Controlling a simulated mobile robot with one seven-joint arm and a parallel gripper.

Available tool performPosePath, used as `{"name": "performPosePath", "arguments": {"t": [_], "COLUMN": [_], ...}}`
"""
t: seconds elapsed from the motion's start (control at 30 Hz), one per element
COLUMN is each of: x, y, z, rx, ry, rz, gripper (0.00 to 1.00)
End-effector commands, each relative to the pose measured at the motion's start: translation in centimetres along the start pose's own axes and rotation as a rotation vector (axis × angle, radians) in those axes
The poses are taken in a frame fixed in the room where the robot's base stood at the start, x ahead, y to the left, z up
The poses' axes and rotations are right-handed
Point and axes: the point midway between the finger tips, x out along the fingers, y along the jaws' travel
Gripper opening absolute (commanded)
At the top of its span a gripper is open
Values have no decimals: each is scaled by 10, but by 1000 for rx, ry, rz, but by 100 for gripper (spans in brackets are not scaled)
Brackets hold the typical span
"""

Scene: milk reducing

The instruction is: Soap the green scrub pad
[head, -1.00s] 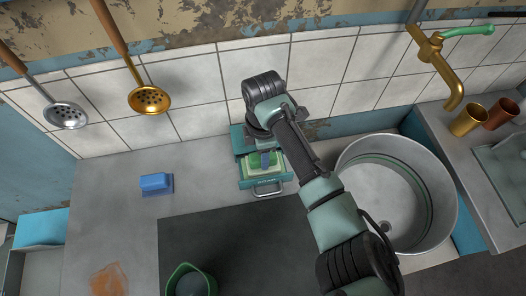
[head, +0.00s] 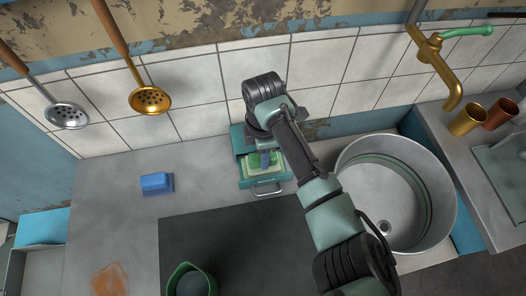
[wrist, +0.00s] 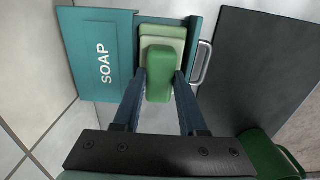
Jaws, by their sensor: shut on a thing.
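The green scrub pad (wrist: 159,72) is between the two fingers of my gripper (wrist: 160,80), which is shut on it. In the wrist view the pad lies over a pale green soap block (wrist: 162,38) in the open drawer of the teal soap box (wrist: 98,52), marked "SOAP". The pad appears to touch the block, but its underside is hidden. In the head view the pad (head: 257,160) and drawer (head: 266,182) show below my wrist, which partly covers the box (head: 238,140). The drawer handle (wrist: 202,63) faces away from the wall.
A blue sponge-like block (head: 157,183) lies on the counter to the left. A large round metal basin (head: 395,200) is at right.

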Motion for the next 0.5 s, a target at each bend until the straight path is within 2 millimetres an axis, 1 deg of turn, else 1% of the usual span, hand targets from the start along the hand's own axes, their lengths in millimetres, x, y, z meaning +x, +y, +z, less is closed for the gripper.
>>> {"name": "performPosePath", "arguments": {"t": [0.27, 0.37, 0.5], "x": [2, -2, -14], "y": [-1, -1, -1], "z": [0, 0, 0], "rx": [1, 1, 0], "ry": [0, 0, 0], "rz": [-4, -4, -3], "gripper": [0, 0, 0]}}
